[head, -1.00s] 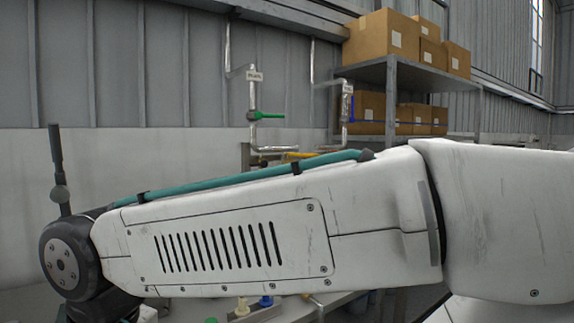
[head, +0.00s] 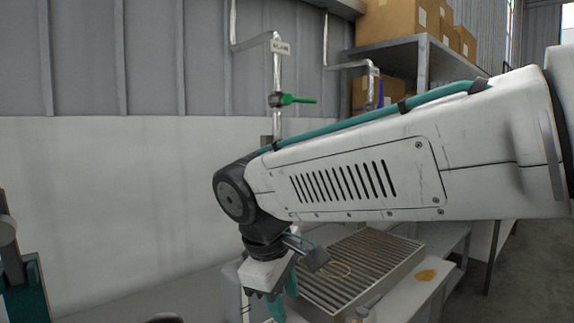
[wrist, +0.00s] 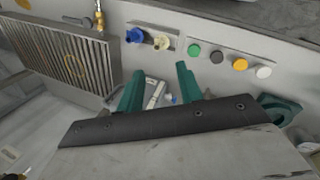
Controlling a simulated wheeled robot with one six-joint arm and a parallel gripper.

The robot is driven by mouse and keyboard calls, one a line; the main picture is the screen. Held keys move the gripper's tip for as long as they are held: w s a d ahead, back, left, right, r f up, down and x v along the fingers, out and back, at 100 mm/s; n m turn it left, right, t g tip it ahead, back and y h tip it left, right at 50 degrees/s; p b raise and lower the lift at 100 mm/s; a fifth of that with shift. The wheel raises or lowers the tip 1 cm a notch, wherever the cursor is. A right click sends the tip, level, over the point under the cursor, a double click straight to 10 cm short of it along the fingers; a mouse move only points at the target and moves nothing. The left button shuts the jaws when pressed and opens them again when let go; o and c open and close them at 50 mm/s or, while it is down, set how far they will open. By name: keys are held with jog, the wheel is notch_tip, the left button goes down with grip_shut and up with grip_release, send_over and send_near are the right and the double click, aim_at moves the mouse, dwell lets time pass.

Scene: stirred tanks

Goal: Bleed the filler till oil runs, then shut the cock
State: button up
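In the head view my gripper (head: 283,303) hangs low, left of a slatted grate. In the wrist view a small brass fitting (wrist: 100,22) stands beyond the grate's edge. I cannot tell which part is the cock. I see no running oil.
Several round buttons (wrist: 240,64) line the panel. A green-handled valve (head: 290,99) is on the wall pipe. Shelves with boxes (head: 395,22) stand behind.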

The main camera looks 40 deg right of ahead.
jog(key=w+d+r+n+h, duration=0.5)
jog(key=w+d, duration=0.1)
jog(key=w, duration=0.4)
jog(key=w+d+r+n+g+h, duration=0.1)
jog(key=w+d+r+n+h, duration=0.5)
jog(key=w, duration=0.4)
jog(key=w+d+r+n+h, duration=0.45)
jog(key=w+d, duration=0.25)
jog(key=w, duration=0.3)
jog(key=shift+y, duration=0.45)
jog(key=d, duration=0.7)
jog(key=shift+s+d, duration=0.2)
jog(key=shift+d, duration=0.05)
grip_shut()
